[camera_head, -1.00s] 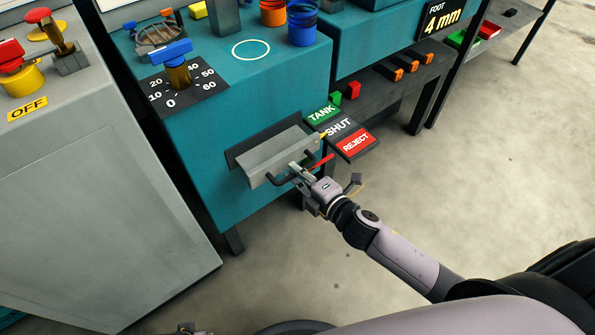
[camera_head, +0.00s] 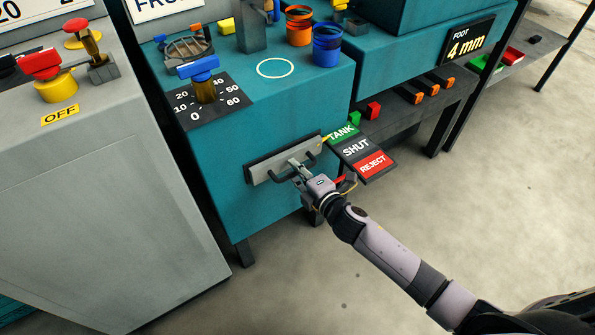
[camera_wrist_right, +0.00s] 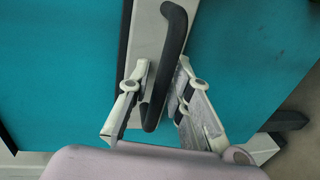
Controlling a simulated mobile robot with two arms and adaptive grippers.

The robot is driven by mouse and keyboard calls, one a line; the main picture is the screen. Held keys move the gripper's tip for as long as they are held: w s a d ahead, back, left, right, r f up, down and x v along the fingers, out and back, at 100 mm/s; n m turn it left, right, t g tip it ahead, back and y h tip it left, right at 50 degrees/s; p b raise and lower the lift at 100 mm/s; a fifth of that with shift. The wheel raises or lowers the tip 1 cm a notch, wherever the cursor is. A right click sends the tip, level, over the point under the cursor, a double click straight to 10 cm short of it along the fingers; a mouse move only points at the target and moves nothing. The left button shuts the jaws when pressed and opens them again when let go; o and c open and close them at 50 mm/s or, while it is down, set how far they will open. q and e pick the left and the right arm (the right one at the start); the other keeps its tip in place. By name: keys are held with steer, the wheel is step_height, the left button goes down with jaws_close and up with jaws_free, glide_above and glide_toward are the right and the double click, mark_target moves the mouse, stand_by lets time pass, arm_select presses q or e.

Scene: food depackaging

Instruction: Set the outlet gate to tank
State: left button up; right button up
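The outlet gate (camera_head: 262,170) is a long grey plate on the teal machine's front, lying nearly flat against it. It has a black bar handle (camera_head: 312,156). A label board beside it reads TANK (camera_head: 343,133) in green, SHUT (camera_head: 356,148) in grey and REJECT (camera_head: 373,164) in red. A small yellow pointer (camera_head: 326,138) is at the TANK label's left edge. My right gripper (camera_head: 298,168) is at the handle. In the wrist view its fingers (camera_wrist_right: 160,85) are drawn in on both sides of the black handle (camera_wrist_right: 174,45). My left gripper is out of view.
A blue-handled dial (camera_head: 203,80) and orange and blue cups (camera_head: 327,45) are on top of the teal machine. A grey cabinet (camera_head: 90,170) with an OFF label stands at left. A dark shelf (camera_head: 410,110) with small blocks is at right. The floor at right is clear.

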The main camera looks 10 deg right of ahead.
steer(key=shift+o, duration=0.9)
steer(key=shift+s, duration=0.1)
steer(key=shift+s+d, duration=0.1)
steer(key=shift+s, duration=0.15)
steer(key=v, duration=1.1)
steer(key=shift+s, duration=0.25)
steer(key=shift+d, duration=0.1)
